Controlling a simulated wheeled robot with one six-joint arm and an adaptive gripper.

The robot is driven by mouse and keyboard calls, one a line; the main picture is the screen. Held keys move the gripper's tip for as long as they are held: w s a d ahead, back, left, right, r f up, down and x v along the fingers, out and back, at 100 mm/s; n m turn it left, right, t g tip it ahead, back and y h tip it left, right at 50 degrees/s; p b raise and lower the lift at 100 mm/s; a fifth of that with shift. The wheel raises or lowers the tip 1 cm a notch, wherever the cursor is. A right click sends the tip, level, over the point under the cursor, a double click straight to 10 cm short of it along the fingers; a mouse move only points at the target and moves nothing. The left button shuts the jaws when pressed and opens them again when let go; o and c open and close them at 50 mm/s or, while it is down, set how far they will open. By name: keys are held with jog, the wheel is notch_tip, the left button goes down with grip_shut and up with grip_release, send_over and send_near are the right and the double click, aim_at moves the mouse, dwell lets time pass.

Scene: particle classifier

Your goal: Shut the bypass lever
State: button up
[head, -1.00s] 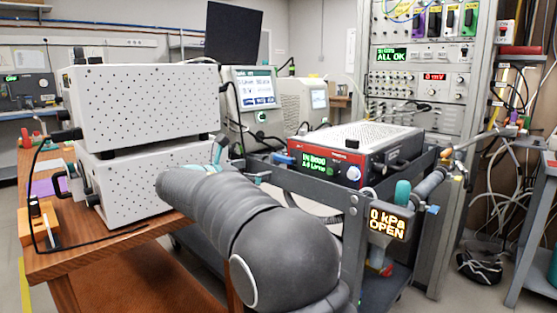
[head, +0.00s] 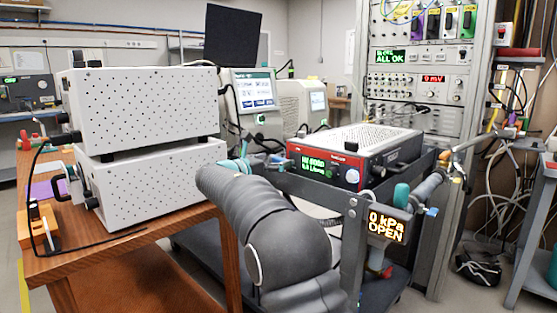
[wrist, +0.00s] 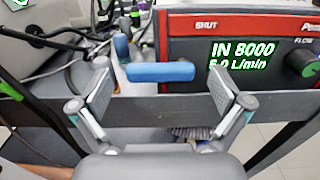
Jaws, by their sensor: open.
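The bypass lever, a blue rounded bar (wrist: 160,72), lies roughly level in the wrist view, with a blue upright part (wrist: 122,47) at its left end. My gripper (wrist: 162,86) is open, with one finger on each side of the bar. There is a gap between each finger and the bar, and nothing is held. A sign (head: 387,224) in the head view reads "0 kPa OPEN". The word "SHUT" (wrist: 206,26) is printed on the red-trimmed instrument right of the lever. My arm hides most of the gripper in the head view.
The red-fronted instrument (head: 325,170) sits on a dark cart (head: 305,187). The cart's grey rail (wrist: 150,110) crosses below the lever. Two stacked white perforated boxes (head: 145,108) stand on the wooden table (head: 130,245) at left. Cables hang behind the lever.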

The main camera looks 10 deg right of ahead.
jog(key=shift+x, duration=0.95)
jog(key=c, duration=1)
jog(key=m, duration=0.1)
jog(key=m+b, duration=0.1)
jog(key=m, duration=0.1)
jog(key=m+b, duration=0.1)
jog(key=shift+s+d+r+m, duration=0.15)
jog(key=shift+s+r+m, duration=0.15)
jog(key=shift+r, duration=0.05)
jog(key=shift+s+d+r+m+b, duration=0.2)
jog(key=shift+m+b, duration=0.4)
jog(key=shift+m, duration=0.45)
jog(key=shift+s+d+r+m+b, duration=0.1)
jog(key=shift+s+r+m+b, duration=0.1)
jog(key=shift+m+b, duration=0.6)
jog(key=shift+m, duration=0.45)
